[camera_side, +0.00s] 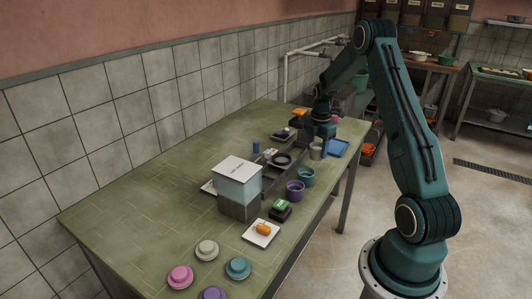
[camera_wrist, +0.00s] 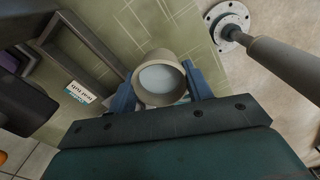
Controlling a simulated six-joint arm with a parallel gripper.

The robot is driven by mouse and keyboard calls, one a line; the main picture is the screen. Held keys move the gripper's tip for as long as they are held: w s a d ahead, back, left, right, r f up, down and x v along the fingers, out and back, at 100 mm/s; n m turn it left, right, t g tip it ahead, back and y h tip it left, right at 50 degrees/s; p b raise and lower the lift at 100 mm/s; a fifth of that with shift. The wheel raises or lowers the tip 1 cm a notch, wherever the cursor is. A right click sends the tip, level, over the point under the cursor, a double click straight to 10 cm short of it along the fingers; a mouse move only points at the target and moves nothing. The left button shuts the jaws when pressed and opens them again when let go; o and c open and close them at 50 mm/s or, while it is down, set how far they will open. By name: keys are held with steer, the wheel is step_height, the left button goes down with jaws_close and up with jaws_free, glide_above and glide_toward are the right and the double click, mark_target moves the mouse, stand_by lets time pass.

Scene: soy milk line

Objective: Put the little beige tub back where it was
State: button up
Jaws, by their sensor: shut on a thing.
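The little beige tub (camera_wrist: 160,80) sits between the two blue fingers of my gripper (camera_wrist: 161,92) in the wrist view. The fingers press on its sides, and its round mouth shows a pale inside. In the side view the tub (camera_side: 316,152) is small and partly hidden by my gripper (camera_side: 321,146), low over the far half of the green table (camera_side: 150,205). I cannot tell whether the tub's base touches the table. A grey metal frame (camera_wrist: 92,48) with a small label (camera_wrist: 78,92) lies to the left in the wrist view.
A purple tub (camera_side: 295,191) and a teal tub (camera_side: 306,177) stand nearer the camera. A box with a white top (camera_side: 239,168) stands mid-table. Several round lids, including a pink one (camera_side: 180,276), lie at the near end.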

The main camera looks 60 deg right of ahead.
steer(key=shift+f, duration=0.8)
steer(key=shift+f, duration=0.1)
steer(key=shift+f, duration=2)
steer(key=shift+f, duration=0.1)
steer(key=o, duration=1.1)
step_height(320, 180, up, 12)
steer(key=shift+f, duration=0.1)
steer(key=shift+r, duration=0.2)
